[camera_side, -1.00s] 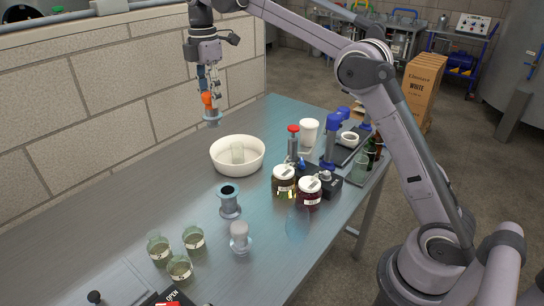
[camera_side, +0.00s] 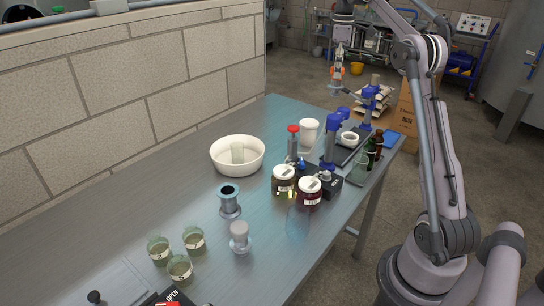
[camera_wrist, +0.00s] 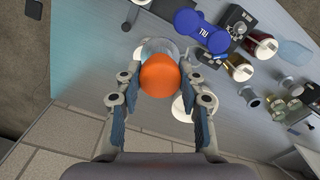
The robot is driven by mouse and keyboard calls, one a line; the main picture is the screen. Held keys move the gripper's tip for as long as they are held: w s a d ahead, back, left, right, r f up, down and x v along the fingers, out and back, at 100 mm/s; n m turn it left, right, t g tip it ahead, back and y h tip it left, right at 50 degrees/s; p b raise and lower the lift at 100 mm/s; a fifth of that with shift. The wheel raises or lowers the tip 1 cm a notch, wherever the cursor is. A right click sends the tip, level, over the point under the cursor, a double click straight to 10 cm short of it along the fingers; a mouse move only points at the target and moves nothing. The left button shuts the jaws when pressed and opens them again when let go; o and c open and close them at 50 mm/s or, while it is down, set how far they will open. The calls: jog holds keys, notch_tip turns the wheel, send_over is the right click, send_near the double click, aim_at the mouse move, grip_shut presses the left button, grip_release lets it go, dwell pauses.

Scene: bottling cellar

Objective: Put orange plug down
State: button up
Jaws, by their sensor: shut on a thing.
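The orange plug (camera_side: 337,71) is held up in the air past the far end of the table in the side view. In the wrist view the rounded orange plug (camera_wrist: 160,76) sits between the two fingers of my gripper (camera_wrist: 157,88). My gripper (camera_side: 338,60) is shut on it and points down. A grey flanged piece (camera_side: 336,88) hangs just below the plug and moves with it. In the wrist view the plug covers most of that piece.
Bottles (camera_side: 376,145) stand at the far right edge. The table's left middle is bare.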

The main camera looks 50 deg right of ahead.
jog(key=s+d+m, duration=0.5)
jog(key=s+d, duration=0.7)
jog(key=s, duration=0.4)
notch_tip(320, 180, down, 22)
jog(key=shift+d+r, duration=0.1)
jog(key=shift+r, duration=0.05)
jog(key=shift+f, duration=0.2)
jog(key=o, duration=1)
jog(key=shift+c, duration=0.2)
